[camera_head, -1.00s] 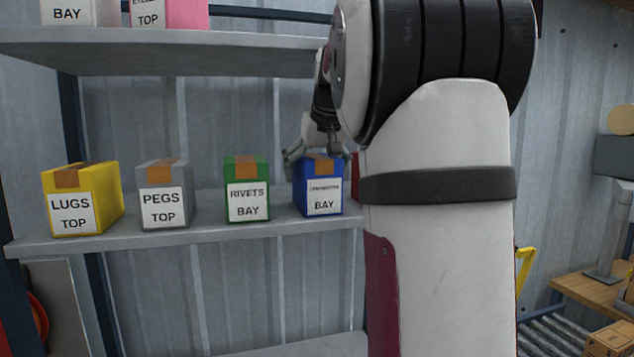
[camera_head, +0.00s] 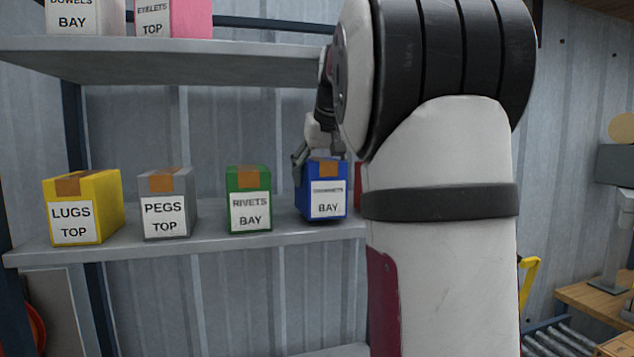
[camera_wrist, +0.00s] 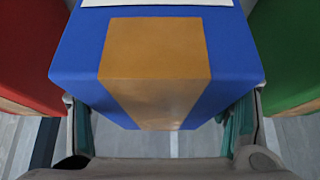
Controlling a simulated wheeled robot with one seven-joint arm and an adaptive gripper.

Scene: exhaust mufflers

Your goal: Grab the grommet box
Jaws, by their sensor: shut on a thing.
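The grommet box is a blue box (camera_head: 313,200) with a brown tape strip and a white label whose lower line reads BAY; the upper line is small and looks like GROMMETS. In the head view it is on the right part of the middle shelf, its bottom seeming slightly above the board. My gripper (camera_head: 322,157) reaches down over it from above and is shut on its sides. In the wrist view the blue box (camera_wrist: 235,45) fills the middle, between my gripper's fingers (camera_wrist: 160,120). My arm hides part of the shelf to the right.
A green RIVETS box (camera_head: 249,180) stands left of the blue box, and a red box (camera_head: 358,187) close on its right, mostly hidden. Grey PEGS (camera_head: 182,186) and yellow LUGS (camera_head: 110,195) boxes stand further left on the shelf (camera_head: 215,240). An upper shelf (camera_head: 200,50) runs overhead.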

